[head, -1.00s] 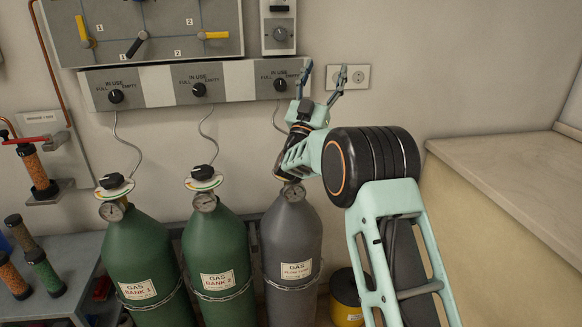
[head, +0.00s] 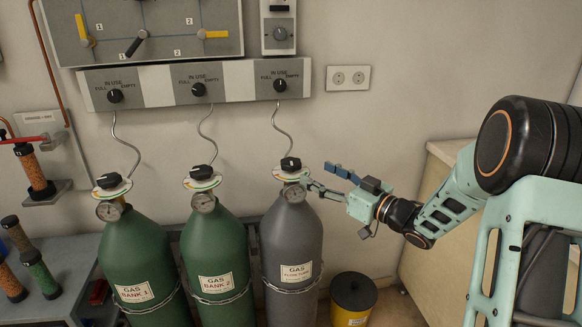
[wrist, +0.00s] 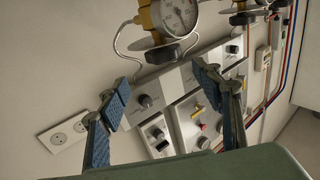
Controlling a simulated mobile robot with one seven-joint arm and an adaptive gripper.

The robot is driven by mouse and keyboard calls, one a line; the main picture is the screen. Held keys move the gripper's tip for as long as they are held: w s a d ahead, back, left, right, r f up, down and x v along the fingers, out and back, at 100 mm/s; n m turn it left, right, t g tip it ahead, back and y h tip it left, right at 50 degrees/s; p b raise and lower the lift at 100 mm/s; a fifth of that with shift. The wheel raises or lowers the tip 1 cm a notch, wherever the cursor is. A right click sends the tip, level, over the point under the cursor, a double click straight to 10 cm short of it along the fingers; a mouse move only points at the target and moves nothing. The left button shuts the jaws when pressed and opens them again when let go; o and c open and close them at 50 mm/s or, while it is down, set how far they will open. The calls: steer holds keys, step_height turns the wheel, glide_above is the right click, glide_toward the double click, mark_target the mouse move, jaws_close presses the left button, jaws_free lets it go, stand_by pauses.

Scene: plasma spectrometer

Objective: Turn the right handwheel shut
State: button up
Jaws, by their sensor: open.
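The right handwheel (head: 290,165) is a black knob over a pale round disc on top of the grey gas cylinder (head: 292,240). A round gauge (head: 294,193) sits just below it. My gripper (head: 324,179) is open at the right of the handwheel, roughly level with the valve, with its fingers pointing left toward it. In the wrist view, which is turned over, my gripper (wrist: 170,82) shows two spread fingers with blue pads and nothing held between them. A gauge (wrist: 178,14) and a disc edge (wrist: 170,48) appear beyond the fingertips. I cannot tell whether a finger touches the valve.
Two green cylinders (head: 145,265) (head: 217,260) with similar handwheels stand to the left. A thin hose (head: 277,120) rises behind the right handwheel to the selector panel (head: 235,80). A black-lidded yellow bin (head: 353,295) stands at lower right.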

mark_target(291, 165)
steer(key=x, duration=0.7)
steer(key=f+b+x, duration=0.1)
steer(key=x, duration=0.2)
steer(key=shift+s+a, duration=0.2)
steer(key=shift+a, duration=0.2)
steer(key=shift+c, duration=0.2)
steer(key=c, duration=1.2)
steer(key=shift+o, duration=0.2)
